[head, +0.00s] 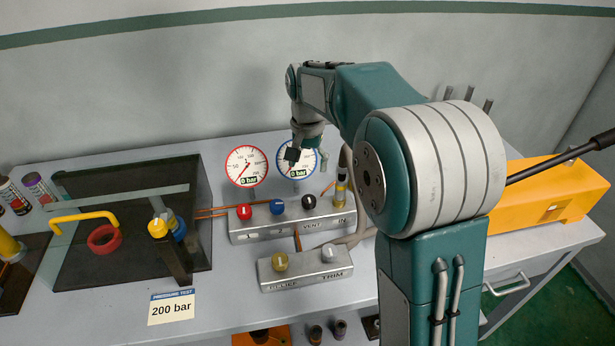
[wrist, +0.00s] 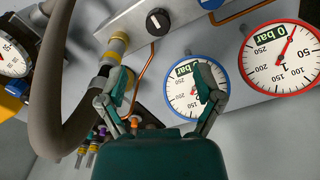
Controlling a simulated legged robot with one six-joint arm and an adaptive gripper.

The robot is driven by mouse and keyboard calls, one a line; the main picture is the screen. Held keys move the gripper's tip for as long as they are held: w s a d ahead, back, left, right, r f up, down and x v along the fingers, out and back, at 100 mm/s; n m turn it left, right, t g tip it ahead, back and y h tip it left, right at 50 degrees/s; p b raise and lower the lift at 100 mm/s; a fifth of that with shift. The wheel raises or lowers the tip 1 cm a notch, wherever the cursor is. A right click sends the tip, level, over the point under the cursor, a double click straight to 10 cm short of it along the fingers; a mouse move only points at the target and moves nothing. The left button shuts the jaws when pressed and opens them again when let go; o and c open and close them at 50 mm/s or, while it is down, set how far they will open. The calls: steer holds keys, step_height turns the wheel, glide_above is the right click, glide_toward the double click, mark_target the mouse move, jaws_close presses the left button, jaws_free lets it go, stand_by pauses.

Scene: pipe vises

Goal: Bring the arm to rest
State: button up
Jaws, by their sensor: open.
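My gripper (head: 306,157) hangs at the end of my raised teal and grey arm, in front of the blue-rimmed gauge in the head view. In the wrist view my gripper (wrist: 165,88) has its two fingers spread wide with nothing between them. The blue-rimmed gauge (wrist: 187,97) reads 0 bar and shows between and behind the fingers. My arm covers part of the bench to the right of the gauges.
The bench carries a valve block (head: 270,226) with red, blue and black knobs, and a relief and trim block (head: 305,270). A red-rimmed gauge (head: 246,166) stands left of my gripper. A dark transparent box (head: 85,250) is at left, a yellow case (head: 550,190) at right. A hose (wrist: 48,100) runs close to my gripper.

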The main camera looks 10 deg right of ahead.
steer(key=shift+r, duration=0.25)
steer(key=s+d+r+n+t, duration=0.1)
steer(key=s+r, duration=0.2)
steer(key=s, duration=0.4)
steer(key=s+d+r+n+t, duration=0.1)
steer(key=s+r+t, duration=0.1)
steer(key=s+r, duration=0.3)
steer(key=s+f+n+t, duration=0.1)
steer(key=s+f, duration=0.1)
steer(key=s, duration=0.6)
steer(key=s+f+n+t, duration=0.1)
steer(key=s+f+n, duration=0.1)
steer(key=s, duration=0.6)
steer(key=shift+d+t, duration=0.3)
steer(key=shift+d, duration=0.15)
steer(key=shift+s, duration=0.1)
stand_by(0.5)
